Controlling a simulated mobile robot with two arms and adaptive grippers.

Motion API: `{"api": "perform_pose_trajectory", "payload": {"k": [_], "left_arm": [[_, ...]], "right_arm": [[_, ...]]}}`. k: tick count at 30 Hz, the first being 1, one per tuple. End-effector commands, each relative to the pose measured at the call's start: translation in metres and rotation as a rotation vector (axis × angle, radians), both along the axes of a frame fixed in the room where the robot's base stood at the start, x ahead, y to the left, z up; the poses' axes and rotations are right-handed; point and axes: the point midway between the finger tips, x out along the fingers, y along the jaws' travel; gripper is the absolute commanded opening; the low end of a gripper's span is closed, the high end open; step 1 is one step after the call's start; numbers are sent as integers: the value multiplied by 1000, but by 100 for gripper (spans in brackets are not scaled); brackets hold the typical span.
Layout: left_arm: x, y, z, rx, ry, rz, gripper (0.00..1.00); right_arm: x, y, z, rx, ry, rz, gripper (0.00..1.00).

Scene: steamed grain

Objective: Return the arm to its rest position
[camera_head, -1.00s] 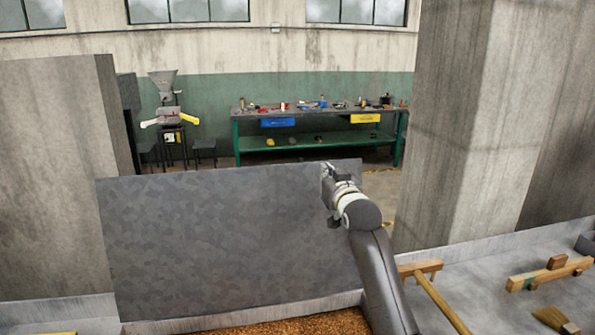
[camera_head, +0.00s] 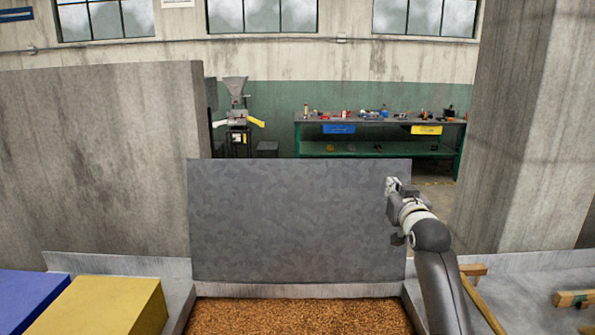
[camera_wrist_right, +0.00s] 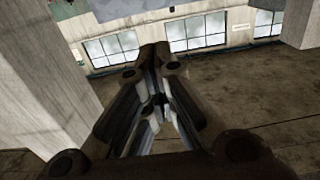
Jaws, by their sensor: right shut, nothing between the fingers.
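My right arm reaches up from the lower right in the head view. Its gripper (camera_head: 391,187) is raised in front of the right edge of a grey upright panel (camera_head: 290,225). In the right wrist view the fingers of my right gripper (camera_wrist_right: 158,62) come together at their tips and hold nothing. Beyond them that view shows windows, a bare wall and a concrete pillar. My left gripper is in neither view.
A trough of brown grain (camera_head: 300,316) lies below the panel. A yellow block (camera_head: 105,305) and a blue block (camera_head: 25,298) are at lower left. Wooden tools (camera_head: 575,298) lie at lower right. A green workbench (camera_head: 380,150) and a concrete pillar (camera_head: 525,130) stand behind.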

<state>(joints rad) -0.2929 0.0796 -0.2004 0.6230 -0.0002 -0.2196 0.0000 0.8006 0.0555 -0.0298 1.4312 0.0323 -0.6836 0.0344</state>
Motion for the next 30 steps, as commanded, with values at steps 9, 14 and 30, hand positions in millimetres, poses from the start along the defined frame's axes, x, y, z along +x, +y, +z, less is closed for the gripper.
{"api": "perform_pose_trajectory", "payload": {"k": [9, 14, 30], "left_arm": [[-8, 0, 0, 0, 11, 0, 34], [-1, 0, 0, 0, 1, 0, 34], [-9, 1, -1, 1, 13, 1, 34]], "right_arm": [[-27, 3, -66, -18, 116, 3, 0], [-49, 5, -106, -30, 192, 8, 0], [-261, 20, -313, -95, 712, 51, 0]]}}
